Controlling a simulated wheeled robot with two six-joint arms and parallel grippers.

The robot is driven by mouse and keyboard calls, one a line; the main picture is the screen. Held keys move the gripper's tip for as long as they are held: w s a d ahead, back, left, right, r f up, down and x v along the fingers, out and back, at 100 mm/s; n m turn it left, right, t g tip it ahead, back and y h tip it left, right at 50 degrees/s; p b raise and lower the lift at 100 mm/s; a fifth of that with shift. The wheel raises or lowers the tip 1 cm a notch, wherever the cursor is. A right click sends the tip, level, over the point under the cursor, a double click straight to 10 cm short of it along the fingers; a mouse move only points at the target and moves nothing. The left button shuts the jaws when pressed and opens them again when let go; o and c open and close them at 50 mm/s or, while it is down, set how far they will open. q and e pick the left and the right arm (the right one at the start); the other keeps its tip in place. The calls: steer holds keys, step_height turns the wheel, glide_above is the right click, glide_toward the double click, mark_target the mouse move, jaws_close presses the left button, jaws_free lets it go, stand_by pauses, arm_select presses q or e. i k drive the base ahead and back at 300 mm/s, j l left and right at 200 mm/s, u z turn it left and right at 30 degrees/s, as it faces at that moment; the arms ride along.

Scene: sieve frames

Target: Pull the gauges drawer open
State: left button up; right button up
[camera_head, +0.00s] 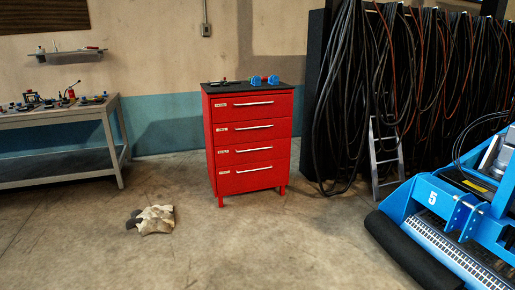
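All the drawers look shut. The labels are too small to read, so I cannot tell which is the gauges drawer. The top drawer (240,113) and bottom drawer (240,184) face me. Neither of my grippers is in view.
Small blue and red items (255,80) lie on the cabinet top. A workbench (60,120) stands left. A crumpled cloth (152,219) lies on the floor. Hanging cables (345,110), a small ladder (385,155) and a blue machine (425,195) are right. Floor before the cabinet is clear.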

mark_target(254, 107)
steer(key=i, duration=2.05)
